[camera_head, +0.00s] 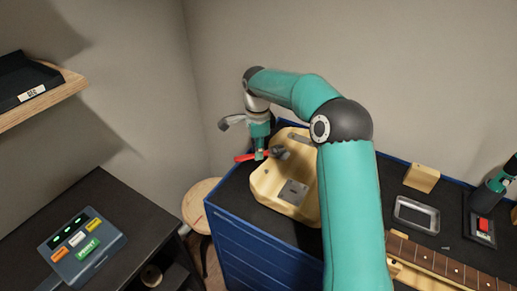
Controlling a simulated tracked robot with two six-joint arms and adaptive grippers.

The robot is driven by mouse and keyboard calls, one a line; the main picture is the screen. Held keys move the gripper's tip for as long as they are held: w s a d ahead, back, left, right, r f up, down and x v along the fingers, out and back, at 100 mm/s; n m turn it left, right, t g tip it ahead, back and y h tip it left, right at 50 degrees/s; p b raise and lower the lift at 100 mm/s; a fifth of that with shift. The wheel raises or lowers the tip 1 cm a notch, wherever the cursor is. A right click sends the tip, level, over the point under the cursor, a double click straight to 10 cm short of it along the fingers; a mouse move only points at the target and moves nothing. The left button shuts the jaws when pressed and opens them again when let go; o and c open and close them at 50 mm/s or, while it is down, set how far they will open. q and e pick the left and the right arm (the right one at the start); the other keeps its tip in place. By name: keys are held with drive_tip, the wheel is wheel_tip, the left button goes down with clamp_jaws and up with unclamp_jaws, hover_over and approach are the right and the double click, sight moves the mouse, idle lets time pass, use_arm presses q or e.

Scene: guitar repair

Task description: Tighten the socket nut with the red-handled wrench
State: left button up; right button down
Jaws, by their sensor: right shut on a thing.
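My right gripper (261,154) points down at the left edge of the pale wooden guitar body (265,184) and is shut on the red-handled wrench. The red handle (244,157) sticks out to the left of the fingers. A grey part to the right of the fingers, over the body, may be the wrench's head; I cannot tell for sure. The socket nut cannot be made out; it may be hidden or too small. My left gripper is not in view.
The body lies on a dark-topped blue cabinet (233,246). My right arm hides its right side. To the right are a metal tray (416,215), a wooden block (421,178) and a guitar neck (440,263). A button panel (82,249) sits on the left table; a stool (199,204) stands between.

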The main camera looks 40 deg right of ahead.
drive_tip(key=shift+f+b, duration=0.45)
drive_tip(key=shift+f, duration=0.3)
idle(0.6)
idle(0.3)
drive_tip(key=shift+w+d+r+m+p, duration=0.1)
drive_tip(key=shift+w+d+m+p, duration=0.15)
drive_tip(key=shift+m+p, duration=0.3)
drive_tip(key=shift+w+d+m+p, duration=0.35)
drive_tip(key=shift+w+m+p, duration=0.25)
drive_tip(key=shift+m, duration=0.3)
drive_tip(key=shift+w+d+m+p, duration=0.3)
drive_tip(key=shift+w+m+p, duration=0.15)
drive_tip(key=shift+m+p, duration=0.35)
drive_tip(key=shift+w+d+m+p, duration=0.4)
drive_tip(key=shift+d+m+p, duration=0.2)
drive_tip(key=shift+m+p, duration=0.3)
drive_tip(key=shift+w+d+m+p, duration=0.35)
drive_tip(key=shift+d+m+p, duration=0.25)
drive_tip(key=shift+m, duration=0.45)
drive_tip(key=shift+w+d+m, duration=0.15)
drive_tip(key=shift+m, duration=0.25)
drive_tip(key=shift+d+p, duration=0.1)
drive_tip(key=shift+p, duration=0.25)
